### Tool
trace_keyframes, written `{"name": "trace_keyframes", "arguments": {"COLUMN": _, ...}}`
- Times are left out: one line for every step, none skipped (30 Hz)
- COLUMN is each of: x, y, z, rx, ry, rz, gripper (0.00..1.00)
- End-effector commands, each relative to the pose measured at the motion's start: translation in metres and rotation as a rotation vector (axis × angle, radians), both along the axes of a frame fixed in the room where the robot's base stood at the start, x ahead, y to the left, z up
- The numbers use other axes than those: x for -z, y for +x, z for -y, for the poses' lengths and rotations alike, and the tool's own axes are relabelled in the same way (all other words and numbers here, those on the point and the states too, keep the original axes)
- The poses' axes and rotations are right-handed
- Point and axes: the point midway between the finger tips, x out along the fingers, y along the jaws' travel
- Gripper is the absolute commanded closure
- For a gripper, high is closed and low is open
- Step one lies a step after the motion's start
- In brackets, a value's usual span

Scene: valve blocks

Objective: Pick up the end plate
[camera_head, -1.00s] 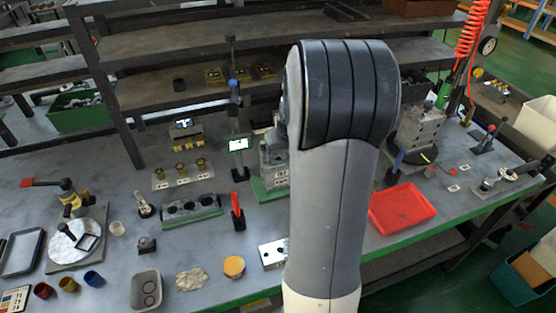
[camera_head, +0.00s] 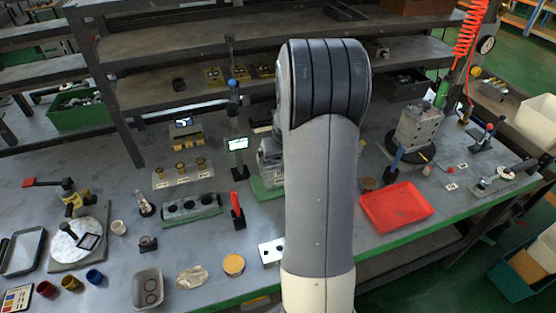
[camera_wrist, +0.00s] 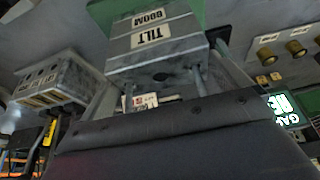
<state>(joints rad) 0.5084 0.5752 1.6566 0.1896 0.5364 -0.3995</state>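A pale metal plate with dark holes (camera_head: 270,251), which may be the end plate, lies flat near the bench's front edge in the head view. My arm stands just right of it and covers its right side. My gripper's fingertips are hidden behind my arm in the head view. In the wrist view a dark bolted piece, likely part of my gripper, crosses the lower half, and I cannot make out the fingers. I cannot pick out the end plate there.
A red tray (camera_head: 380,222) lies right of my arm. A yellow-topped round pot (camera_head: 233,265) and a grey bin (camera_head: 148,272) stand left of the plate. A red-handled tool (camera_head: 236,205) stands behind it. Shelves (camera_head: 160,90) rise at the back. A valve block (camera_head: 417,128) stands at right.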

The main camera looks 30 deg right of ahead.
Motion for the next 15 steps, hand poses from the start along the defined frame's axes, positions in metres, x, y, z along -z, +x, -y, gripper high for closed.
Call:
{"name": "trace_keyframes", "arguments": {"x": -0.0002, "y": -0.0001, "z": 0.0000, "rx": 0.000, "ry": 0.000, "rz": 0.000, "gripper": 0.25}}
{"name": "trace_keyframes", "arguments": {"x": -0.0002, "y": -0.0001, "z": 0.0000, "rx": 0.000, "ry": 0.000, "rz": 0.000, "gripper": 0.27}}
{"name": "trace_keyframes", "arguments": {"x": -0.0002, "y": -0.0001, "z": 0.0000, "rx": 0.000, "ry": 0.000, "rz": 0.000, "gripper": 0.30}}
{"name": "trace_keyframes", "arguments": {"x": -0.0002, "y": -0.0001, "z": 0.0000, "rx": 0.000, "ry": 0.000, "rz": 0.000, "gripper": 0.33}}
{"name": "trace_keyframes", "arguments": {"x": -0.0002, "y": -0.0001, "z": 0.0000, "rx": 0.000, "ry": 0.000, "rz": 0.000, "gripper": 0.35}}
{"name": "trace_keyframes", "arguments": {"x": -0.0009, "y": 0.0003, "z": 0.0002, "rx": 0.000, "ry": 0.000, "rz": 0.001, "gripper": 0.35}}
{"name": "trace_keyframes", "arguments": {"x": -0.0009, "y": 0.0003, "z": 0.0002, "rx": 0.000, "ry": 0.000, "rz": 0.001, "gripper": 0.35}}
{"name": "trace_keyframes", "arguments": {"x": -0.0009, "y": 0.0003, "z": 0.0002, "rx": 0.000, "ry": 0.000, "rz": 0.001, "gripper": 0.35}}
{"name": "trace_keyframes", "arguments": {"x": -0.0009, "y": 0.0003, "z": 0.0002, "rx": 0.000, "ry": 0.000, "rz": 0.001, "gripper": 0.35}}
{"name": "trace_keyframes", "arguments": {"x": -0.0009, "y": 0.0003, "z": 0.0002, "rx": 0.000, "ry": 0.000, "rz": 0.001, "gripper": 0.35}}
{"name": "trace_keyframes", "arguments": {"x": -0.0010, "y": 0.0003, "z": 0.0002, "rx": 0.000, "ry": -0.001, "rz": 0.002, "gripper": 0.35}}
{"name": "trace_keyframes", "arguments": {"x": -0.0015, "y": 0.0003, "z": 0.0002, "rx": 0.000, "ry": -0.001, "rz": 0.002, "gripper": 0.35}}
{"name": "trace_keyframes", "arguments": {"x": -0.0021, "y": 0.0004, "z": 0.0002, "rx": 0.000, "ry": -0.001, "rz": 0.002, "gripper": 0.35}}
{"name": "trace_keyframes", "arguments": {"x": -0.0030, "y": 0.0004, "z": 0.0002, "rx": 0.000, "ry": -0.001, "rz": 0.002, "gripper": 0.35}}
{"name": "trace_keyframes", "arguments": {"x": -0.0048, "y": 0.0006, "z": 0.0002, "rx": 0.000, "ry": -0.001, "rz": 0.002, "gripper": 0.35}}
